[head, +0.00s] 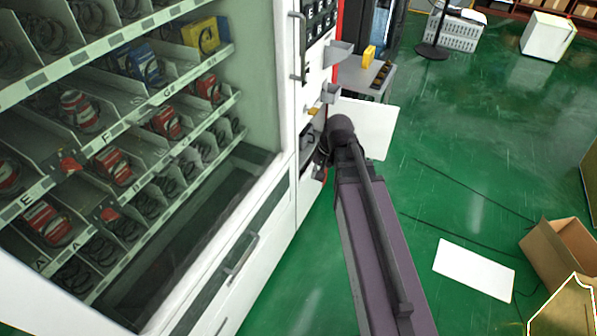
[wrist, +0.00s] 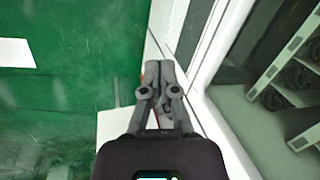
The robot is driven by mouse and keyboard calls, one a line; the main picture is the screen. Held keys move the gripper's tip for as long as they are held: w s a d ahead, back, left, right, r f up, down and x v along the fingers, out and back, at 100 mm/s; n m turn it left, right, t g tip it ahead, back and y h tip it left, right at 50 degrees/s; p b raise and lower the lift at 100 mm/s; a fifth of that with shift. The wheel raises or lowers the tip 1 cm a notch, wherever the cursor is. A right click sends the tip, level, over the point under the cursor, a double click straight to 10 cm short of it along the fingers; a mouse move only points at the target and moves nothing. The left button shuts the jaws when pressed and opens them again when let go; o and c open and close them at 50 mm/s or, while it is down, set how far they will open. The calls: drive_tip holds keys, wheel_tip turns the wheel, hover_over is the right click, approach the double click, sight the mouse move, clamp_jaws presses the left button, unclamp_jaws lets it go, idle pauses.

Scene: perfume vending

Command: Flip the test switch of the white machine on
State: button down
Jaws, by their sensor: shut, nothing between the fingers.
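The white machine (head: 264,190) is a vending machine with a glass front on the left of the head view. Its narrow right-hand panel carries a keypad (head: 320,18), a vertical handle (head: 297,48) and small fittings. My gripper (head: 321,153) is at the lower part of this panel, partly hidden behind my wrist. In the wrist view my gripper (wrist: 158,66) has its fingers together and empty, in front of the machine's white edge (wrist: 208,62). I cannot make out the test switch in either view. I cannot tell whether the fingertips touch the panel.
A white flat panel (head: 372,128) lies just right of my wrist. Another white sheet (head: 473,270) lies on the green floor, near an open cardboard box (head: 566,248). A dark machine with a grey shelf (head: 350,78) stands behind. Open floor lies to the right.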

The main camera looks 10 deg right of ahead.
drive_tip(key=w+d+f+m+t+y+b, duration=0.1)
drive_tip(key=w+f+m+t+y+b, duration=0.15)
drive_tip(key=w+f+m+b, duration=0.5)
drive_tip(key=w+d+f+m+t+y+b, duration=0.1)
drive_tip(key=w+f+m+y+b, duration=0.25)
drive_tip(key=w+f+b, duration=0.85)
drive_tip(key=w+d+f+m+t+y+b, duration=0.4)
drive_tip(key=w+d+f+m+b, duration=0.6)
drive_tip(key=b, duration=1.7)
drive_tip(key=shift+w+d+f+t+y+b, duration=0.4)
drive_tip(key=shift+f+t, duration=0.35)
drive_tip(key=shift+f, duration=1.1)
drive_tip(key=shift+w+a, duration=0.1)
drive_tip(key=shift+a, duration=0.1)
drive_tip(key=b+x, duration=0.1)
drive_tip(key=x, duration=1.2)
drive_tip(key=shift+w+a+b, duration=0.25)
drive_tip(key=shift+a+b, duration=0.05)
drive_tip(key=shift+b, duration=0.05)
drive_tip(key=shift+f, duration=0.2)
